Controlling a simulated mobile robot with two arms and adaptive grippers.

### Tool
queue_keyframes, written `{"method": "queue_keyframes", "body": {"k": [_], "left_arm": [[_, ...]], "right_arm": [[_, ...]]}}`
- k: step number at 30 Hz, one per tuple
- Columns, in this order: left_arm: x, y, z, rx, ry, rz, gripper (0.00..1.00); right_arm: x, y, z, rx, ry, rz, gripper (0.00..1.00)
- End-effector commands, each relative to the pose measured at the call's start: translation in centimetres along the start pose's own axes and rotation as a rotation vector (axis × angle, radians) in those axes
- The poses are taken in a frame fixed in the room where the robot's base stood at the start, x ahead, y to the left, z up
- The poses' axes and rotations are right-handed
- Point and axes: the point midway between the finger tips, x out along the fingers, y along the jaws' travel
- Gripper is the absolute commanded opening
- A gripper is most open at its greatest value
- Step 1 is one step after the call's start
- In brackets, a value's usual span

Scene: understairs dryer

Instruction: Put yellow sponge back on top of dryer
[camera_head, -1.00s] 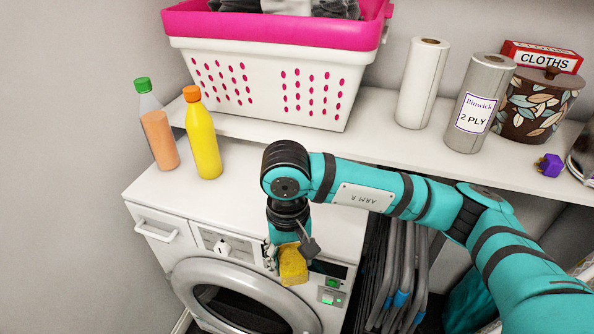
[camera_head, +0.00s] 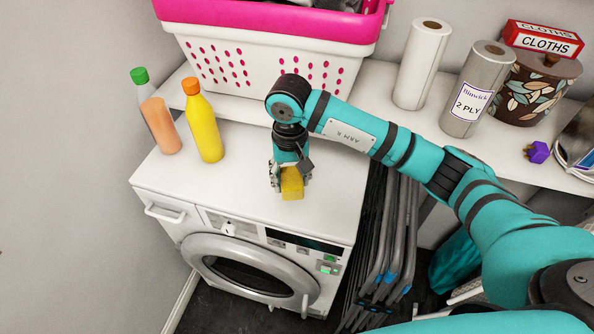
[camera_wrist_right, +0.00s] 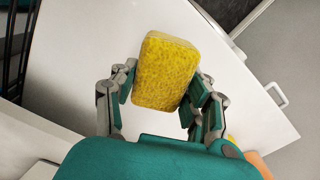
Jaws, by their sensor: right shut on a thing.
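The yellow sponge (camera_head: 292,184) is held in my right gripper (camera_head: 289,180), whose fingers are shut on its sides. In the head view, the sponge is over the white top of the dryer (camera_head: 245,170), near its front edge. I cannot tell whether it touches the top or hangs just above. In the right wrist view the sponge (camera_wrist_right: 166,71) sits tilted between both fingers (camera_wrist_right: 160,98), with the white dryer top (camera_wrist_right: 85,55) behind it. My left gripper is not in view.
An orange-capped yellow bottle (camera_head: 204,125) and a green-capped bottle (camera_head: 154,115) stand on the dryer's left. A pink and white basket (camera_head: 275,60) sits on the shelf behind. Paper rolls (camera_head: 422,65) stand to the right. Folded grey frames (camera_head: 385,250) lean beside the dryer.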

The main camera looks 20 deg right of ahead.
Motion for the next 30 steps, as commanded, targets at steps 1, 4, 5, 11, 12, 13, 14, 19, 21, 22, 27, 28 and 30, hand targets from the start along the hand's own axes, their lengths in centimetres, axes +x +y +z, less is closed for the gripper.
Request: {"method": "queue_keyframes", "body": {"k": [1, 4, 5, 11, 12, 13, 14, 19, 21, 22, 27, 28, 30], "left_arm": [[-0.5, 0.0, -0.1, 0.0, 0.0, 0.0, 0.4], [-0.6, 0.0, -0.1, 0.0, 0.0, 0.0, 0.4], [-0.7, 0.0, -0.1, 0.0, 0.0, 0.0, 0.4], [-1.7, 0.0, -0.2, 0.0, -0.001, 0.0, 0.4], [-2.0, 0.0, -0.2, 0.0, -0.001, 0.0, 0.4], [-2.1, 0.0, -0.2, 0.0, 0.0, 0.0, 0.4], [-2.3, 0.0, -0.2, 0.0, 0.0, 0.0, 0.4], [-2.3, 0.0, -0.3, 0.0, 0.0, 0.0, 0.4], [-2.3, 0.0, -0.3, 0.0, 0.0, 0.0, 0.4], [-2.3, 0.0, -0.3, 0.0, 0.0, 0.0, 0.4], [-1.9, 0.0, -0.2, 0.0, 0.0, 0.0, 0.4], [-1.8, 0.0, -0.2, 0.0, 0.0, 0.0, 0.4], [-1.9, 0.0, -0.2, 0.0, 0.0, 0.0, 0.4]], "right_arm": [[-0.1, 0.5, -0.7, 0.004, -0.002, 0.0, 0.21], [0.1, 1.0, -1.7, 0.001, -0.001, 0.0, 0.21], [0.1, 1.1, -1.9, 0.0, -0.001, 0.0, 0.21], [1.4, 1.6, -2.6, -0.002, -0.008, 0.001, 0.21], [2.1, 1.6, -2.6, -0.001, -0.007, 0.001, 0.21], [2.5, 1.6, -2.7, -0.001, -0.006, 0.0, 0.21], [2.9, 1.6, -2.7, -0.001, -0.005, 0.0, 0.21], [3.8, 1.6, -2.8, -0.002, 0.001, -0.001, 0.21], [3.8, 1.6, -2.8, -0.002, 0.001, -0.001, 0.21], [3.8, 1.6, -2.8, -0.002, 0.001, -0.001, 0.21], [4.1, 1.6, -2.8, -0.002, 0.001, -0.001, 0.21], [4.2, 1.6, -2.8, -0.002, 0.001, -0.001, 0.21], [4.1, 1.6, -2.8, -0.002, 0.001, -0.001, 0.52]]}}
